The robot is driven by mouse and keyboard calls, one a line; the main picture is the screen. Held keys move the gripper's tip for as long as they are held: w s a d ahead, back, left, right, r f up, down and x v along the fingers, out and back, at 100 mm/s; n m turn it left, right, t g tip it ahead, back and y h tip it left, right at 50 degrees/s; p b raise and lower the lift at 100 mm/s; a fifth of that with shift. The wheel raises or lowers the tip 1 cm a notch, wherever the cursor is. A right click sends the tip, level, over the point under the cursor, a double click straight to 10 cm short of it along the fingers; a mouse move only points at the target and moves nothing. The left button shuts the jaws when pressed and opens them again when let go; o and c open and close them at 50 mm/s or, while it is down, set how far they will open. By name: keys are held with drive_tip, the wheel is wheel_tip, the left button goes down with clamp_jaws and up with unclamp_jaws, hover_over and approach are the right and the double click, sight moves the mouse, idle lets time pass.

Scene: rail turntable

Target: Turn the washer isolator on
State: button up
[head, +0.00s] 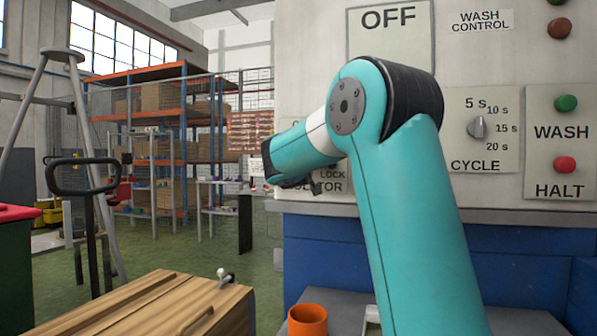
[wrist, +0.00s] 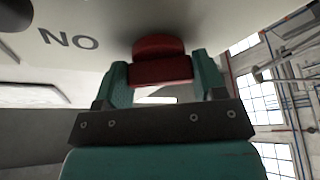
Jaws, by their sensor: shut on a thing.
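The washer isolator's red handle (wrist: 160,48) stands out from a pale panel at the top of the wrist view. My gripper (wrist: 160,70) is shut on this handle, with one teal finger on each side of it. Upside-down ON lettering (wrist: 68,40) is on the panel to the left of the handle. In the head view my teal arm hides the handle. Only part of the isolator label (head: 325,186) shows, with the word LOCK above it. I cannot tell which position the handle is turned to.
A large OFF sign (head: 389,18) is above my arm. To the right are a CYCLE dial (head: 477,128), a green WASH button (head: 566,103) and a red HALT button (head: 564,165). An orange cup (head: 307,320) and a wooden crate (head: 150,310) are below.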

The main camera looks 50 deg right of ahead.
drive_tip(key=m+h+b, duration=0.1)
drive_tip(key=m+b, duration=0.1)
drive_tip(key=f+m+g+b, duration=0.1)
drive_tip(key=m+b, duration=0.2)
drive_tip(key=shift+w+h, duration=0.1)
drive_tip(key=shift+h, duration=0.3)
drive_tip(key=m+g+b, duration=0.1)
drive_tip(key=m+g+h+b, duration=0.1)
drive_tip(key=m, duration=0.1)
drive_tip(key=m+b, duration=0.1)
drive_tip(key=m, duration=0.1)
drive_tip(key=shift+r+g+b, duration=0.3)
drive_tip(key=shift+r+g, duration=0.05)
drive_tip(key=shift+g, duration=0.05)
drive_tip(key=shift+r+m+h, duration=0.15)
drive_tip(key=shift+m+h, duration=0.25)
drive_tip(key=o, duration=0.9)
drive_tip(key=b+v, duration=0.4)
drive_tip(key=v, duration=1.3)
drive_tip(key=shift+a+r, duration=0.1)
drive_tip(key=shift+a, duration=0.25)
